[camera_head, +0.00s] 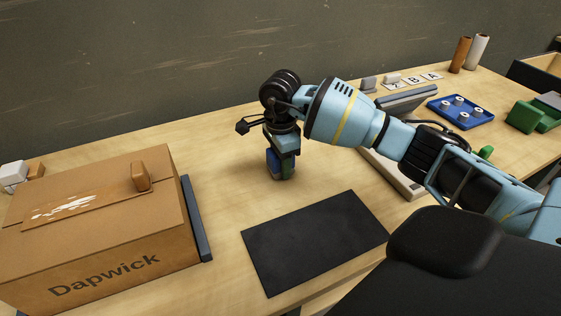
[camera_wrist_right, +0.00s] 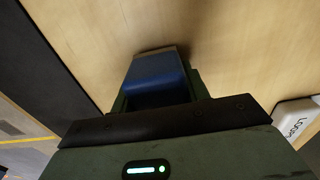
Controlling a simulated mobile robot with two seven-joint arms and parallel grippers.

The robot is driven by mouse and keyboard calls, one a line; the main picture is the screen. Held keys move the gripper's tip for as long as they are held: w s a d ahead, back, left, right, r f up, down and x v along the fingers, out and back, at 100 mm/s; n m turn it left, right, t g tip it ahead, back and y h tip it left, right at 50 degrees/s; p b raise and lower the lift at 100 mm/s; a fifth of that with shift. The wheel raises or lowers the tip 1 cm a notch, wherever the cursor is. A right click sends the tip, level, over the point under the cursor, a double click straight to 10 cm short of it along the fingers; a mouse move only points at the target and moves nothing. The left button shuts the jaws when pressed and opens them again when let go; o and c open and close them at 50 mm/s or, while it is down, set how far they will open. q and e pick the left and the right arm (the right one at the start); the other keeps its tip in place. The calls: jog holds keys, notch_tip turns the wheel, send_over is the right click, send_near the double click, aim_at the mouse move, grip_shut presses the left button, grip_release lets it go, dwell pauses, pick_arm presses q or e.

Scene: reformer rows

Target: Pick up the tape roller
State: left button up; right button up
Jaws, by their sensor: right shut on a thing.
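My right gripper (camera_head: 284,172) points down over the wooden table, left of the table's middle and just behind the black mat. It is shut on a blue, block-like thing, which looks like the tape roller (camera_head: 272,160). In the right wrist view the blue body of the tape roller (camera_wrist_right: 157,78) sits between the fingers of the right gripper (camera_wrist_right: 160,95), and the fingers hide part of it. I cannot tell whether its underside touches the table. My left gripper is not in view.
A cardboard box (camera_head: 100,270) marked "Dapwick" stands at left, with a small brown block (camera_head: 140,177) on top. A black mat (camera_head: 315,240) lies in front of the gripper. A blue tray (camera_head: 460,112) and green blocks (camera_head: 525,117) are at right. A dark wall (camera_head: 200,60) rises behind.

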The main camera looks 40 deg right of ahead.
jog(key=shift+r, duration=0.4)
notch_tip(320, 180, up, 2)
jog(key=shift+r, duration=0.15)
jog(key=s+a, duration=0.2)
jog(key=a, duration=0.3)
jog(key=s+a+r, duration=0.1)
jog(key=s+a, duration=0.1)
jog(key=a, duration=0.2)
jog(key=s+a, duration=0.2)
jog(key=a, duration=0.3)
jog(key=shift+s+a+r+b, duration=0.25)
jog(key=shift+s+a+b, duration=0.05)
jog(key=shift+a, duration=0.05)
jog(key=o, duration=0.5)
jog(key=shift+c, duration=1.4)
